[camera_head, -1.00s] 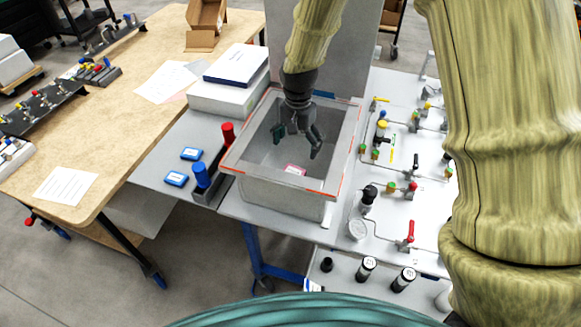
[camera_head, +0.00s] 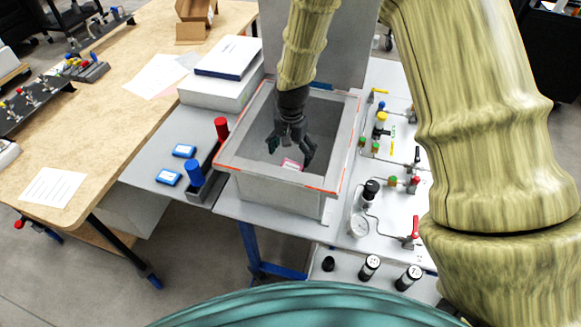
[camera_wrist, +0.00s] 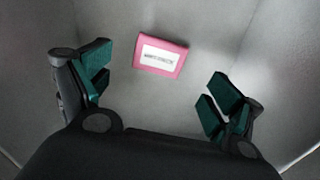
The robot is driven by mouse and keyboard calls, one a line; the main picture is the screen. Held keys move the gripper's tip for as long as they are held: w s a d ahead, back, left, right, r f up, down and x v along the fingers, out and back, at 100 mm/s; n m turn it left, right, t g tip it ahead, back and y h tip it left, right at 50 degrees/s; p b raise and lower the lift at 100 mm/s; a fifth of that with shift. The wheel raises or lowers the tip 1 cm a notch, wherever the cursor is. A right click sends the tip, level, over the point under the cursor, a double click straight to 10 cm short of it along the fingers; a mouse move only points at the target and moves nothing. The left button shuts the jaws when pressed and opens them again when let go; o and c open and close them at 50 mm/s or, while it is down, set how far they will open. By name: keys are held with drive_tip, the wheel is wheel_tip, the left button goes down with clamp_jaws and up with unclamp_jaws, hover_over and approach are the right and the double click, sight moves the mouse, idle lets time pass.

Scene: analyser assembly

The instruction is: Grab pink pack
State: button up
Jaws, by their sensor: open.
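The pink pack (camera_wrist: 161,55) lies flat on the floor of the grey box, with a white label facing up. In the head view the pink pack (camera_head: 291,164) shows as a small patch near the box's front, partly hidden by my fingers. My gripper (camera_head: 290,150) points down inside the grey box (camera_head: 272,187). In the wrist view my gripper (camera_wrist: 153,90) is open, with green-padded fingers spread wide and nothing between them. The pack lies beyond the fingertips, between them sideways and nearer the left one. The fingers do not appear to touch it.
The box's raised walls and red-edged rim surround my gripper. A panel with valves and gauges (camera_head: 395,190) stands close on the right. Blue packs (camera_head: 168,177) and a holder with red and blue cylinders (camera_head: 200,190) lie to the left. White boxes (camera_head: 222,85) stand behind left.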

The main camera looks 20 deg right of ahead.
sight(291, 166)
drive_tip(key=shift+s+f+p, duration=0.1)
drive_tip(key=shift+f+p, duration=1)
drive_tip(key=shift+f, duration=1.6)
drive_tip(key=shift+c, duration=0.4)
drive_tip(key=c, duration=1)
